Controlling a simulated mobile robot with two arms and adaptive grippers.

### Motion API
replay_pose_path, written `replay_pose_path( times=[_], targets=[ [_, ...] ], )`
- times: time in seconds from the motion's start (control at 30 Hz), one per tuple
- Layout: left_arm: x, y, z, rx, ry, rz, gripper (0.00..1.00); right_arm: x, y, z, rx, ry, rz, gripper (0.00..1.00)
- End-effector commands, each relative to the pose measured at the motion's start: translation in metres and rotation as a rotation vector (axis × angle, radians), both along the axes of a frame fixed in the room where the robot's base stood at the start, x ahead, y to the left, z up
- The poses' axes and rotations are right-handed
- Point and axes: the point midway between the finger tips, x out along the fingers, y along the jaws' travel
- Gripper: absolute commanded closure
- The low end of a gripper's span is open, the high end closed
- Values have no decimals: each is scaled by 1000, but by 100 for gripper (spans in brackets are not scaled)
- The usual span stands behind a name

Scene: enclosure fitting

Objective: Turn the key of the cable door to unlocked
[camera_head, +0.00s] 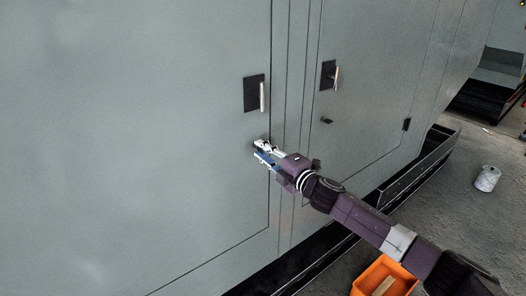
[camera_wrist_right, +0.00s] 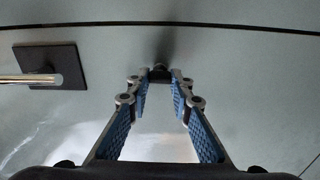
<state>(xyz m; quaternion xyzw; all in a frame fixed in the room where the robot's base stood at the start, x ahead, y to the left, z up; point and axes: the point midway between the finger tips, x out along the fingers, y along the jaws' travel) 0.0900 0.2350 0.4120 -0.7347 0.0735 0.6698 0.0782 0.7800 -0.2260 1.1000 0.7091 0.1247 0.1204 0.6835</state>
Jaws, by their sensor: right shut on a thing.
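My right gripper (camera_head: 260,150) is at the wide grey door (camera_head: 150,120) on the left, just below that door's handle. In the right wrist view its fingertips (camera_wrist_right: 160,75) close on a small dark key (camera_wrist_right: 159,68) at the door face. The fingers hide most of the key, and I cannot tell how far it is turned. The wide door looks closed. The narrower door (camera_head: 375,110) to the right has a small dark key or lock (camera_head: 327,121) below its handle. No label shows which one is the cable door. My left gripper is not in view.
The wide door's handle (camera_head: 262,97) stands out from a black plate and also shows in the right wrist view (camera_wrist_right: 30,78). The narrower door has a similar handle (camera_head: 336,78). An orange crate (camera_head: 398,272) and a white bucket (camera_head: 487,179) stand on the floor at right.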

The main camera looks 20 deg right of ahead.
Motion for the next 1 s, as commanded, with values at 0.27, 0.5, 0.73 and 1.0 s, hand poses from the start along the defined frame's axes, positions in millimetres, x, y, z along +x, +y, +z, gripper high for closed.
replay_pose_path(
  times=[0.27,0.5,0.73,1.0],
  targets=[
    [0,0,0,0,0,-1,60,0,0,-1,-48,-15,0,100],
    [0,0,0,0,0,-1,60,0,0,-1,-52,-17,0,100],
    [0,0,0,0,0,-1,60,0,0,-1,-51,-17,0,71],
    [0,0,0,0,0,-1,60,0,0,-1,-49,-17,0,62]
  ],
)
